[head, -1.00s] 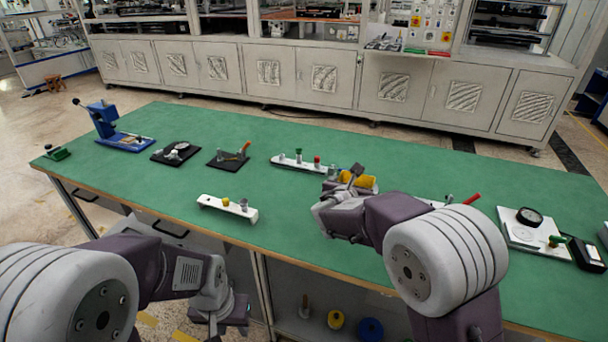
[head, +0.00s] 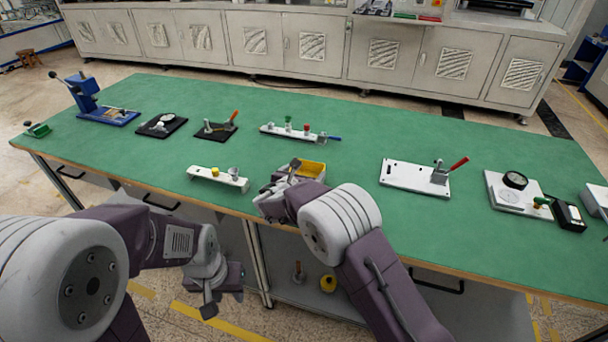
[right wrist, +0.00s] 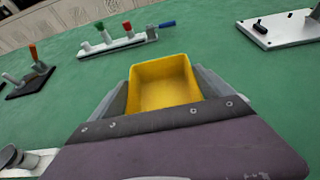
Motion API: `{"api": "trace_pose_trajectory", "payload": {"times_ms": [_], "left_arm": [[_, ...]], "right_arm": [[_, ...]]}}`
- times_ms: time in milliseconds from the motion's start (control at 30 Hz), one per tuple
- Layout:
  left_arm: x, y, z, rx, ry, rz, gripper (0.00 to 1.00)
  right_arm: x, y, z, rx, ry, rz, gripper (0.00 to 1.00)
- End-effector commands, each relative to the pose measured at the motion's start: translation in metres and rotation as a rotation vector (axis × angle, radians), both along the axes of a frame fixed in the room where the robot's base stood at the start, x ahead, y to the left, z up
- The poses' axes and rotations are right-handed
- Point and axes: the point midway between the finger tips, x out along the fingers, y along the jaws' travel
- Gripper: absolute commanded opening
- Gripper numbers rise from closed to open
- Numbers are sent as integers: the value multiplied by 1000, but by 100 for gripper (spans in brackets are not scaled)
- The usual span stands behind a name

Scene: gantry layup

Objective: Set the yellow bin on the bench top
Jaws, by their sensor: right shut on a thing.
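The yellow bin (head: 311,169) is a small open box, empty inside. In the head view it is over the middle of the green bench top (head: 330,235), right of the near white strip. My right gripper (head: 291,172) is shut on it. In the right wrist view the bin (right wrist: 163,82) sits between the two fingers, open side showing. I cannot tell whether its underside touches the bench. My left gripper (head: 215,298) hangs low in front of the bench, away from the bin. Its jaw opening is unclear.
A near white strip (head: 203,172) with small parts lies left of the bin. A far strip (head: 297,134) with a blue-handled part lies behind. A white plate (head: 405,178) with a red-handled clamp stands to the right. Bare green bench lies between them.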

Motion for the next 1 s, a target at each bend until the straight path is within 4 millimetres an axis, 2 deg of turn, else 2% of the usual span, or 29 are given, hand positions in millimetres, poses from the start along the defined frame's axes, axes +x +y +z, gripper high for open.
{"api": "trace_pose_trajectory", "payload": {"times_ms": [233, 267, 567, 667, 900, 1000], "left_arm": [[0, 0, -4, 0, 0, 0, 36], [0, 0, -2, 0, 0, 0, 36], [0, 0, 3, 0, 0, 0, 36], [0, 0, 2, 0, 0, 0, 36], [0, 0, 7, 0, 0, 0, 36], [0, 0, 8, 0, 0, 0, 36]], "right_arm": [[0, 0, -3, 0, 0, 0, 46], [0, 0, -2, 0, 1, 0, 99], [-1, 1, 4, 0, 0, 1, 100], [-16, 7, 10, 2, 0, 4, 100], [-72, 25, 35, 1, 0, 5, 100], [-89, 30, 42, 1, 0, 4, 100]]}}
